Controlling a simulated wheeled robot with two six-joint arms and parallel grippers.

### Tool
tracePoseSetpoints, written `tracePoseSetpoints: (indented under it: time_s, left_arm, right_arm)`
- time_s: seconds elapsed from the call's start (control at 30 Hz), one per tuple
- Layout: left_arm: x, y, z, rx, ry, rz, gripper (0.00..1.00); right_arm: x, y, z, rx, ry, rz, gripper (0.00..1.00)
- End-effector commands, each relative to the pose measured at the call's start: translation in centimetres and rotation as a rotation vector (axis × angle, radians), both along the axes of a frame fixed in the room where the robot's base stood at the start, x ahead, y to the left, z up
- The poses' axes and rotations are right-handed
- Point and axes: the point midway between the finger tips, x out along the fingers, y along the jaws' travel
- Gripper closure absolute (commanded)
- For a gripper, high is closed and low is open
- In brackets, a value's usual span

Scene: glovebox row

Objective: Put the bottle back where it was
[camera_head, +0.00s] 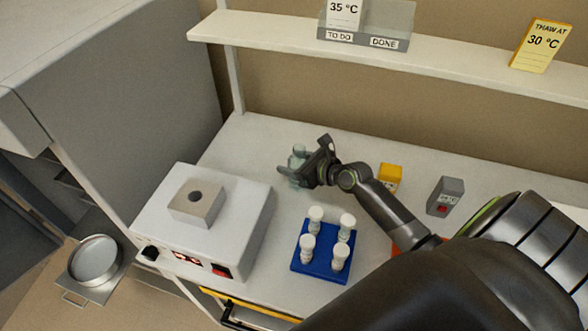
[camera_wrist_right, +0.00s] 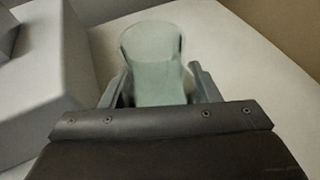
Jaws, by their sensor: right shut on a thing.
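A pale green, translucent bottle (camera_head: 298,153) is at my right gripper (camera_head: 304,170), over the back part of the white bench, right of the hot-plate box. The gripper is shut on it. In the right wrist view the bottle (camera_wrist_right: 155,55) sits between the two fingers of the right gripper (camera_wrist_right: 159,86), its wide round end away from the palm. Whether its base touches the bench is hard to tell. My left gripper is not in view.
A white heater box (camera_head: 163,215) with a grey block (camera_head: 197,201) stands left. A blue rack (camera_head: 312,264) holds several white-capped vials. A yellow box (camera_head: 390,176) and grey box (camera_head: 445,194) stand right. A shelf (camera_head: 270,31) with signs runs above.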

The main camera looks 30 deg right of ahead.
Motion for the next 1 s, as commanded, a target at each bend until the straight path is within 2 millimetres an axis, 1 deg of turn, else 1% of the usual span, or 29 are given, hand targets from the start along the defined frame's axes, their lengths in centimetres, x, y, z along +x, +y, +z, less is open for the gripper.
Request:
tracePoseSetpoints:
  time_s: [0.03,0.13,0.53,0.57,0.7,1.0]
  left_arm:
    - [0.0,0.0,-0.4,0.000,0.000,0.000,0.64]
    - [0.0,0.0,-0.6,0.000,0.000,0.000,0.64]
    - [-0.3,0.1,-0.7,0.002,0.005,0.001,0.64]
    - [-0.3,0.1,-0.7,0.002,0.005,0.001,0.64]
    - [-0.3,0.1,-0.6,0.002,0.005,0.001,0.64]
    - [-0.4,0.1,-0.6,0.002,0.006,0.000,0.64]
  right_arm:
    - [0.0,0.0,-1.0,0.003,0.000,-0.002,0.79]
    - [0.0,0.0,-2.0,0.001,-0.001,-0.001,0.79]
    - [0.1,0.0,-2.4,0.001,-0.002,0.000,0.79]
    - [0.0,0.0,-2.5,0.000,0.000,0.000,0.42]
    - [0.0,0.0,-2.4,0.000,0.000,0.000,0.24]
    - [0.0,0.0,-2.3,-0.001,0.000,0.000,0.23]
